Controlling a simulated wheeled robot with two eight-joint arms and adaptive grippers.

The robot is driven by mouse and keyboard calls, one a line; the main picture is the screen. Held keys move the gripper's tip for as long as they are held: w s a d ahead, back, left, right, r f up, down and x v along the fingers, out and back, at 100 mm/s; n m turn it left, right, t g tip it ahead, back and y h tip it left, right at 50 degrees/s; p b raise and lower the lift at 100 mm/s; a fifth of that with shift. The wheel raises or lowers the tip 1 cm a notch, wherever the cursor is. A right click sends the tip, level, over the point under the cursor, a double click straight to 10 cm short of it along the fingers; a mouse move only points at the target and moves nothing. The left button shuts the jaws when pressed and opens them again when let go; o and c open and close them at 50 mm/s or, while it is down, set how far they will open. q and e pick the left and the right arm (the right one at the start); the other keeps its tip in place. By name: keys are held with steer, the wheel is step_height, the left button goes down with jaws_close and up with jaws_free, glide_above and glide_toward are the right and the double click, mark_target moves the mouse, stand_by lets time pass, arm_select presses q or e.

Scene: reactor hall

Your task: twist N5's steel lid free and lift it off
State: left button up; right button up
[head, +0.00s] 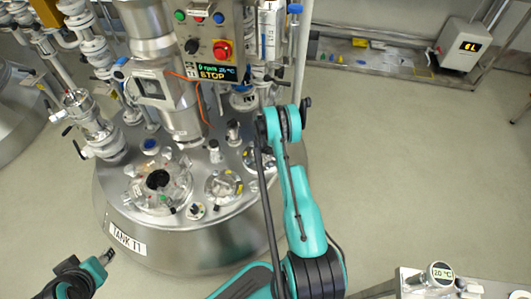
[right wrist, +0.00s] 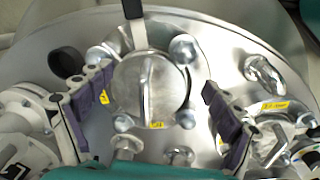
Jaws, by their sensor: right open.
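In the right wrist view a round steel lid (right wrist: 138,88) with a raised bar across its middle sits on a port of the tank top. A small yellow label lies at its lower edge; its text is too small to read. My right gripper (right wrist: 158,84) is open, with one dark finger on each side of the lid. I cannot tell whether either finger touches it. In the head view my right arm reaches over the tank (head: 190,247), and its gripper is hidden. My left gripper (head: 106,258) is at the lower left, away from the tank; its jaw state is unclear.
Rounded metal clamp knobs (right wrist: 182,49) surround the lid. A yellow-labelled fitting (right wrist: 275,106) stands to its right. A control box (head: 207,45) reading STOP hangs above the tank. A bench with a 20 °C display (head: 441,272) is at lower right. The right floor is clear.

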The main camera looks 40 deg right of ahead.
steer(key=shift+f, duration=0.85)
